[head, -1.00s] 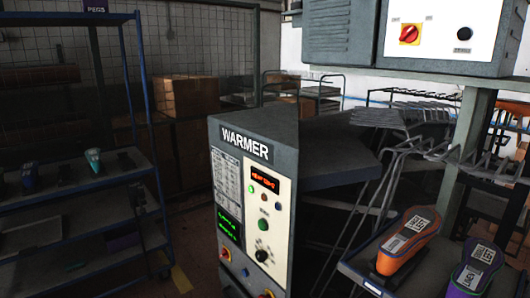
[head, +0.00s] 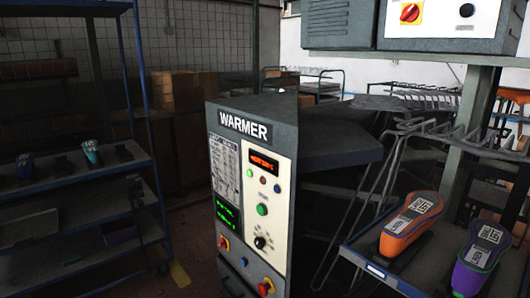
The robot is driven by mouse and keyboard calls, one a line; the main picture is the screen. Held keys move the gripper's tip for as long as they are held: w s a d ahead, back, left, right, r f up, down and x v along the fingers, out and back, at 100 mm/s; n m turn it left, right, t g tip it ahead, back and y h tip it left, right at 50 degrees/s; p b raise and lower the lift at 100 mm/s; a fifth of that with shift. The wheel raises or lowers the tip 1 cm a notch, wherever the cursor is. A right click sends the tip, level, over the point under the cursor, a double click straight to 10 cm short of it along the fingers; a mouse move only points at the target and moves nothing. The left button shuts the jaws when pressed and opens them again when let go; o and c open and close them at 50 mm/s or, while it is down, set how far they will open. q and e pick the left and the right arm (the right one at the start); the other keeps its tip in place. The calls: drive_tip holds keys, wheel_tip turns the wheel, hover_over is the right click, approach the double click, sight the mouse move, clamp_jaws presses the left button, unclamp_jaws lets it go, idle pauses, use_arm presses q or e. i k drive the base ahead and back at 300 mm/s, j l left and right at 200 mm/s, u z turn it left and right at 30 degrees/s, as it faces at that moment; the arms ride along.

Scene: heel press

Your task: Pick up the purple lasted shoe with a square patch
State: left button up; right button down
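A purple lasted shoe (head: 480,258) with a white square patch on its dark upper stands on a grey shelf at the lower right of the head view. Its lower end is close to the picture's right and bottom edges. An orange lasted shoe (head: 409,226), also with a white patch, stands just left of it. The two shoes are apart. Neither of my grippers is in view.
A tall warmer cabinet (head: 253,200) stands in the middle, left of the shoes' shelf (head: 385,278). Grey metal rods (head: 450,135) rise behind the shoes. A blue-framed rack (head: 80,185) with small items is at left. Cardboard boxes (head: 183,90) are behind.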

sight(488, 241)
drive_tip(key=z, duration=1.35)
